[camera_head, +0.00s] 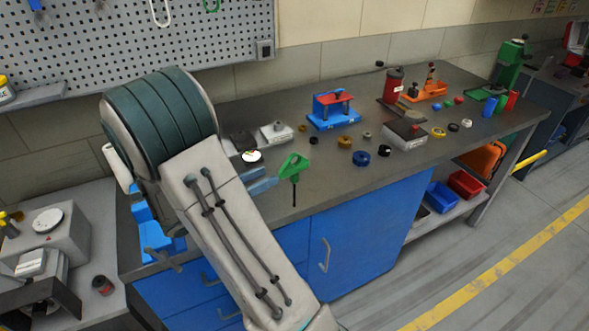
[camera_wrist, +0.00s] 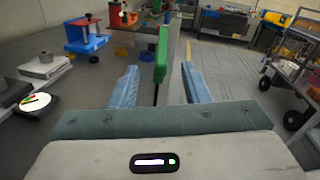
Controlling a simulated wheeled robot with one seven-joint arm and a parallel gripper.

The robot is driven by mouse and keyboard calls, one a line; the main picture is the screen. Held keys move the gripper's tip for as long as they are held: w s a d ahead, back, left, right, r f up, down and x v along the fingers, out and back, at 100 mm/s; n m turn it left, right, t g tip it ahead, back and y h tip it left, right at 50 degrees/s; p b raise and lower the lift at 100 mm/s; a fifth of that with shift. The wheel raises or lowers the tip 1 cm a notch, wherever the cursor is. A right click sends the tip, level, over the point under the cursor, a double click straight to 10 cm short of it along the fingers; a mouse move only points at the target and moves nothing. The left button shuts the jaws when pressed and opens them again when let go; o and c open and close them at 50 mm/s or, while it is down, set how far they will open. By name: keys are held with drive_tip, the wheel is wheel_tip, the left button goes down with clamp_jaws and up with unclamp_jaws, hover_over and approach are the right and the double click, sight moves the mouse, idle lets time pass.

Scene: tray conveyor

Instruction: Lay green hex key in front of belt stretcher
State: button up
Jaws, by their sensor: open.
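The green hex key (camera_head: 293,167) has a green handle and a thin dark shaft that points toward the front edge of the workbench. In the wrist view its green handle (camera_wrist: 162,56) shows just beyond the fingertips, with the dark shaft between the fingers. My gripper (camera_wrist: 158,82) is open, one blue-grey finger on each side and a gap to the shaft. In the head view a finger (camera_head: 262,185) ends just left of the key. A blue frame with a red top (camera_head: 335,110), possibly the belt stretcher, stands farther back; I cannot tell for certain.
Farther back on the bench (camera_head: 340,180) are an orange tool (camera_head: 432,90), a red canister (camera_head: 394,84) and a grey box (camera_head: 404,134). Several small rings, including a blue one (camera_head: 361,158), lie between. A white dial (camera_head: 251,156) is left of the key. Bare bench surrounds the key.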

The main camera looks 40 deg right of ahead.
sight(290, 166)
drive_tip(key=d, duration=0.3)
drive_tip(key=d+p, duration=0.1)
drive_tip(key=d, duration=0.2)
drive_tip(key=s+d+p, duration=0.1)
drive_tip(key=d, duration=0.2)
drive_tip(key=shift+d, duration=0.3)
clamp_jaws()
